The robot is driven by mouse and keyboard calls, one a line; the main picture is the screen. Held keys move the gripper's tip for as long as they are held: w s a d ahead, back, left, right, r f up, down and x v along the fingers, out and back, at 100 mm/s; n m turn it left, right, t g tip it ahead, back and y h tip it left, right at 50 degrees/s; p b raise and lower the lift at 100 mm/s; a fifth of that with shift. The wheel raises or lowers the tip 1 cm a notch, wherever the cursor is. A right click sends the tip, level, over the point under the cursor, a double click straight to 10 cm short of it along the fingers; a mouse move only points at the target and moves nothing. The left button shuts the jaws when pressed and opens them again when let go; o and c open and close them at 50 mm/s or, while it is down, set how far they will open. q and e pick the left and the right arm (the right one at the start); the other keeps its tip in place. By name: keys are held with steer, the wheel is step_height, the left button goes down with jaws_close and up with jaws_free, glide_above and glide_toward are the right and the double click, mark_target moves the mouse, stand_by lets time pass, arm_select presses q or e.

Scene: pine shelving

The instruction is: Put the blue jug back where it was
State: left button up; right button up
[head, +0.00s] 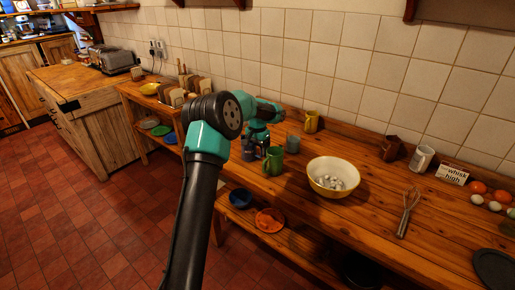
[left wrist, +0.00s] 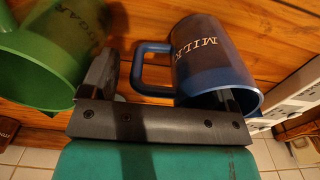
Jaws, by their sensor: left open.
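The blue jug (left wrist: 205,60), lettered MILK, is close up in the left wrist view, its handle towards the picture's left. My left gripper (left wrist: 165,88) is open around the jug's handle side. One finger is beside the handle; the other overlaps the jug's mouth and seems to reach inside. I cannot tell whether the fingers touch it. In the head view my left gripper (head: 260,150) is low over the worktop and largely hides the blue jug. A green jug (left wrist: 40,65), lettered SUGAR, is close beside the other finger; it also shows in the head view (head: 273,161). My right gripper is not in view.
On the worktop (head: 370,215), a grey-blue cup (head: 292,143) and a yellow mug (head: 311,122) stand behind the green jug. A yellow bowl (head: 333,177) and a whisk (head: 408,213) are to the right. Toast racks or boards (head: 197,85) stand to the left.

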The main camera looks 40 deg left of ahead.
arm_select(q)
step_height(320, 180, up, 12)
steer(key=shift+r, duration=0.2)
stand_by(0.5)
